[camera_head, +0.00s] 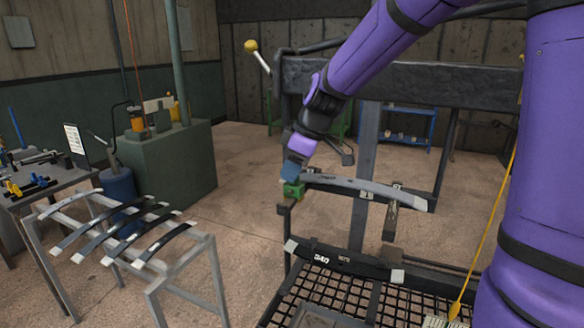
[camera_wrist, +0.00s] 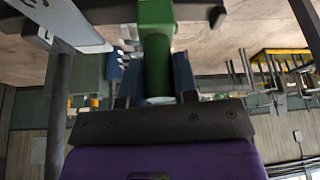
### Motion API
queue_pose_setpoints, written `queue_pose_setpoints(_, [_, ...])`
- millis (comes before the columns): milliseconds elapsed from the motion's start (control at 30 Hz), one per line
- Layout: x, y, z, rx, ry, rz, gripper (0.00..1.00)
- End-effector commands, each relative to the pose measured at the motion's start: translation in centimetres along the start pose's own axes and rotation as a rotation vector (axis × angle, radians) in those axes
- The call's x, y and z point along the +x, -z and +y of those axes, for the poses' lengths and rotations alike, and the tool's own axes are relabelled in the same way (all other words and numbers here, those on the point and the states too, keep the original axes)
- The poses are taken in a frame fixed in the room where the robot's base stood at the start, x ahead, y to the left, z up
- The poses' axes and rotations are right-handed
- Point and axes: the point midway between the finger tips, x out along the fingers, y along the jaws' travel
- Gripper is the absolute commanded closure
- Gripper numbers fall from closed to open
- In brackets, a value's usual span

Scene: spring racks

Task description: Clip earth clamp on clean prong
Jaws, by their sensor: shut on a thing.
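My gripper (camera_head: 297,170) is shut on a green clamp (camera_head: 291,190), which I take as the earth clamp. The clamp is at the left end of a hanging grey leaf spring (camera_head: 365,190). In the wrist view my gripper (camera_wrist: 156,78) has a blue-grey finger on each side of the green clamp (camera_wrist: 155,45). The grey spring (camera_wrist: 62,22) shows at upper left there. A dark bracket (camera_head: 285,209) hangs just below the clamp. I cannot tell whether the clamp touches a prong, or which prong is clean.
A second leaf spring (camera_head: 340,261) hangs lower, above a floor grating (camera_head: 335,291). A dark overhead beam (camera_head: 440,84) spans the rack. A grey stand (camera_head: 208,248) with several dark springs is at left. A green cabinet (camera_head: 170,165) stands behind it. Open floor (camera_head: 240,150) lies between.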

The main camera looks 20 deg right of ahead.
Motion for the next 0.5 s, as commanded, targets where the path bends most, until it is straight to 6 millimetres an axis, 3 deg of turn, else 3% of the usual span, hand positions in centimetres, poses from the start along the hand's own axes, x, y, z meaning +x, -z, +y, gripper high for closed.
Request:
queue_pose_setpoints(100, [-0.02, 0.02, 0.01, 0.000, 0.000, 0.000, 0.92])
queue_pose_setpoints(133, [-0.03, 0.02, 0.01, 0.000, 0.000, 0.000, 0.66])
queue_pose_setpoints(233, [-0.03, 0.02, 0.01, 0.000, 0.000, 0.000, 0.43])
queue_pose_setpoints(500, [-0.05, 0.00, 0.00, 0.000, 0.000, 0.000, 0.43])
